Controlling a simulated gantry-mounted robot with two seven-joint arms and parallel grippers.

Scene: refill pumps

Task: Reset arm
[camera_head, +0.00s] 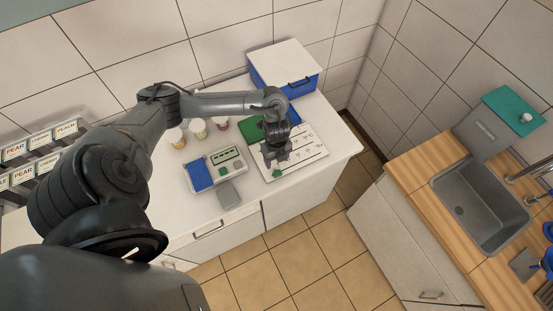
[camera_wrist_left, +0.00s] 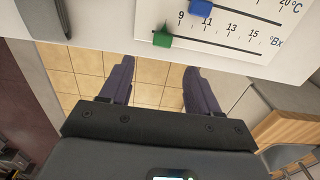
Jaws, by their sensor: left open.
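My left arm comes in from the left over the white counter (camera_head: 225,220). Its gripper (camera_head: 276,163) hangs above the white scale board (camera_head: 310,155) and hides part of it. In the left wrist view the two dark fingers (camera_wrist_left: 159,78) are apart with nothing between them, over the floor beyond the counter edge. The board (camera_wrist_left: 230,38) shows at the top there, with a green marker (camera_wrist_left: 162,40) and a blue marker (camera_wrist_left: 200,8) on its printed scales. My right gripper is not in view.
On the counter are a device with a blue pad (camera_head: 199,175), a grey block (camera_head: 229,194), several small jars (camera_head: 198,129) and a blue box with a white lid (camera_head: 283,60). Labelled racks (camera_head: 40,150) stand at left. A sink (camera_head: 478,205) is at right, across a floor gap.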

